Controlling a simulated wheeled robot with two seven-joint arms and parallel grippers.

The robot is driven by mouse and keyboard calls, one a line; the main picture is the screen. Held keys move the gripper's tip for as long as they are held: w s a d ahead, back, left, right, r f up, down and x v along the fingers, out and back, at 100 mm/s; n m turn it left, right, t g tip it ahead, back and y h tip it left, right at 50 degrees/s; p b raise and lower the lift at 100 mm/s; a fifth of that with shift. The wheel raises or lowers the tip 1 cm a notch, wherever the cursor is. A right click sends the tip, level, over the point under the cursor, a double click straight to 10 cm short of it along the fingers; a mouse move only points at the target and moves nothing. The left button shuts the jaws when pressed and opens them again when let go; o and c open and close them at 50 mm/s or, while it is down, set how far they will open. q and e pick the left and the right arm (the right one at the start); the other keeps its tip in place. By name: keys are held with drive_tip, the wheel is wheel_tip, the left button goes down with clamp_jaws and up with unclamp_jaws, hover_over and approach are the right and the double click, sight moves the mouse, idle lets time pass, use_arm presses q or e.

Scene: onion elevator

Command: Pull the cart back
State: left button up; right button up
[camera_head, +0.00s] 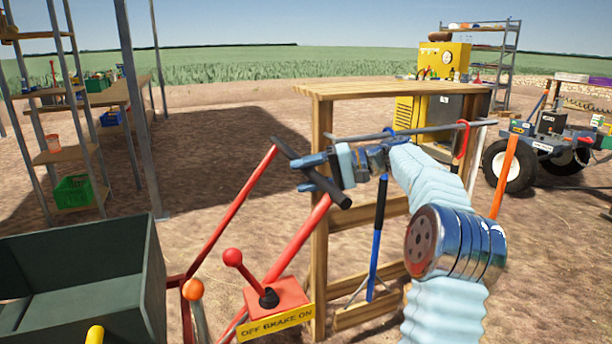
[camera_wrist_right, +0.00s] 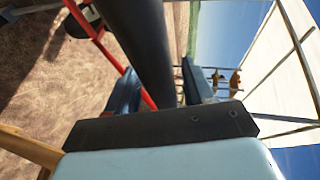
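The cart has a dark green box (camera_head: 75,280) at the lower left and a red frame (camera_head: 300,240) rising to a black crossbar handle (camera_head: 335,192). My right gripper (camera_head: 309,173) is at the middle of this handle, one blue finger on each side. In the right wrist view the handle (camera_wrist_right: 140,45) passes between the fingers (camera_wrist_right: 160,92), which look closed against it. The brake lever's red knob (camera_head: 232,257) leans left, toward OFF on the yellow "OFF BRAKE ON" label (camera_head: 277,324). My left gripper is not in view.
A wooden stand (camera_head: 390,88) with hanging tools is just behind my right arm. A metal rack (camera_head: 65,155) stands at the left. A yellow machine (camera_head: 443,60) and a wheeled vehicle (camera_head: 550,145) are farther right. Bare ground lies between the rack and stand.

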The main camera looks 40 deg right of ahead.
drive_tip(key=shift+d, duration=0.1)
drive_tip(key=p+v, duration=0.1)
drive_tip(key=v, duration=1.2)
drive_tip(key=shift+s+d+p, duration=0.2)
drive_tip(key=shift+s+p, duration=0.1)
drive_tip(key=shift+p, duration=0.1)
drive_tip(key=shift+r, duration=0.1)
